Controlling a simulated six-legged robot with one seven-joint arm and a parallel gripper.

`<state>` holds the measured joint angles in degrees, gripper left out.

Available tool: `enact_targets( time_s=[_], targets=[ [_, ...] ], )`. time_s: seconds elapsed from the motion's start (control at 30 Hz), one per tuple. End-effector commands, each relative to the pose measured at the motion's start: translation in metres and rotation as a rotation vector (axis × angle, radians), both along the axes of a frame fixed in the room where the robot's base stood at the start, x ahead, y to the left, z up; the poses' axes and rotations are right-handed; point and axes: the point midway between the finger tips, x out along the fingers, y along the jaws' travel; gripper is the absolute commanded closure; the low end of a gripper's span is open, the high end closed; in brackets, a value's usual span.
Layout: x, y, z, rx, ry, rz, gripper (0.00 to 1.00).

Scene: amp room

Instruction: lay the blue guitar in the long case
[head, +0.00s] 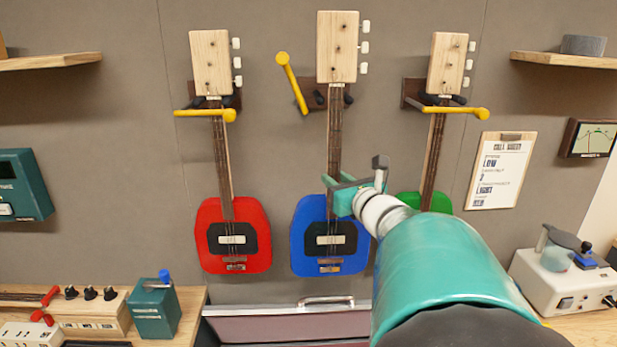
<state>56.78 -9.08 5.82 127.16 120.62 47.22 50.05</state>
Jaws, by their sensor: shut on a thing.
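The blue guitar (304,221) hangs upright in the middle of the wall in the head view, its headstock (337,48) at the top. My gripper (336,188) is shut on the blue guitar around the lower neck, just above the body. The yellow bar (289,84) at its hanger is swung up to the left, clear of the neck. The neck is in front of the hanger; I cannot tell whether it still rests on it. The long case (290,326) is below at the bottom edge, with a metal handle; only part of it shows.
A red guitar (207,240) hangs at left and a green guitar (438,201) at right, partly behind my arm. Yellow bars cross both necks. Benches with devices (155,305) stand at lower left and with a white unit (550,281) at lower right. Shelves (565,60) jut out above.

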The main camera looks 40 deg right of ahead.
Motion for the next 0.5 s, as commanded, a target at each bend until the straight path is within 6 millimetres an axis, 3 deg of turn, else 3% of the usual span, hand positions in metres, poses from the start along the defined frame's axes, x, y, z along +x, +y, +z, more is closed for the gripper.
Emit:
enact_targets(
  time_s=[0.5],
  targets=[
    [-0.025,0.018,0.004,-0.005,-0.007,0.001,1.00]
  ],
)
